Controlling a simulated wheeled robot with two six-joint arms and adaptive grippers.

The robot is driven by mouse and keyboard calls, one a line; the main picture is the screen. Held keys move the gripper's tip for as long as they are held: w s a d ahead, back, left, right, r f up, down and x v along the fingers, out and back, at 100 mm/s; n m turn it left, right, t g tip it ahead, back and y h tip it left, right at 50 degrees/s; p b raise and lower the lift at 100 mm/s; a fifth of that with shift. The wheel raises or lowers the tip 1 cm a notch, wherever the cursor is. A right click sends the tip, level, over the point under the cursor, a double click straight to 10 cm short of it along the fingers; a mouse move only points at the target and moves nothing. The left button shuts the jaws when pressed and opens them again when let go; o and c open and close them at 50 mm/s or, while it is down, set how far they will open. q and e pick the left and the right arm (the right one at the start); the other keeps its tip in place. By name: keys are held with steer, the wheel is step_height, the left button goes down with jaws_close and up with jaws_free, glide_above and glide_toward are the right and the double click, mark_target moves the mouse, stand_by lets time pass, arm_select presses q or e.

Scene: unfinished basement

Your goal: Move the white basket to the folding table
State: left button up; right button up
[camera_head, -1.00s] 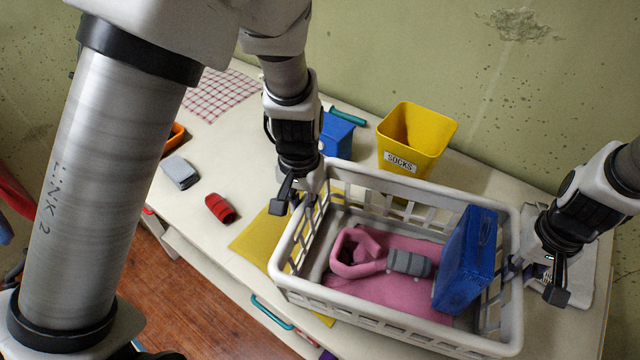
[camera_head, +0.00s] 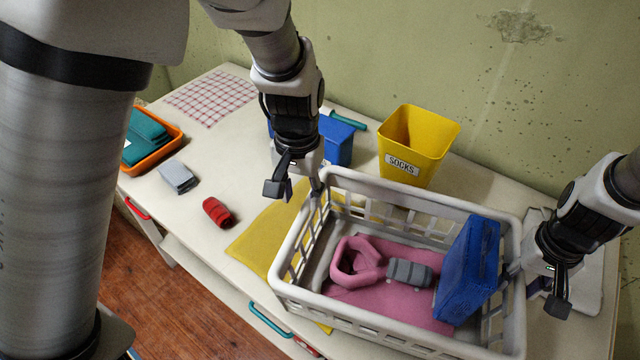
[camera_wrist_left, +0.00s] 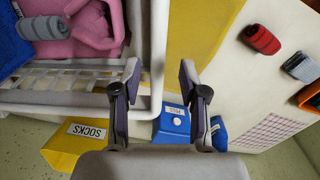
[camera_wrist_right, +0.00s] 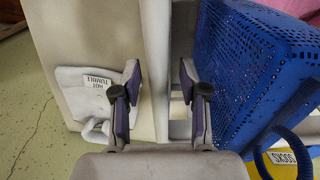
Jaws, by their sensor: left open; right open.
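The white basket (camera_head: 420,199) stands on a cream-topped cabinet (camera_head: 190,235) in the head view. It holds a pink cloth (camera_head: 345,285), a grey rolled item (camera_head: 409,272) and a blue perforated box (camera_head: 468,270). My left gripper (camera_head: 298,192) is open at the basket's left end; in the left wrist view its fingers (camera_wrist_left: 159,78) stand on either side of the white rim (camera_wrist_left: 157,45). My right gripper (camera_head: 537,284) is open at the right end; in the right wrist view its fingers (camera_wrist_right: 160,78) are either side of the basket's end rim (camera_wrist_right: 156,35). I cannot identify a folding table.
A yellow bin labelled SOCKS (camera_head: 417,145) and a blue box (camera_head: 337,142) stand behind the basket. A yellow cloth (camera_head: 262,240) lies partly under it. A red roll (camera_head: 217,212), grey item (camera_head: 178,176) and orange tray (camera_head: 170,149) are left. The wall is close behind.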

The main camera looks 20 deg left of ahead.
steer(key=shift+r, duration=0.2)
arm_select(q)
step_height(320, 180, up, 5)
steer(key=shift+r, duration=0.2)
arm_select(e)
step_height(320, 180, up, 12)
steer(key=shift+f, duration=0.15)
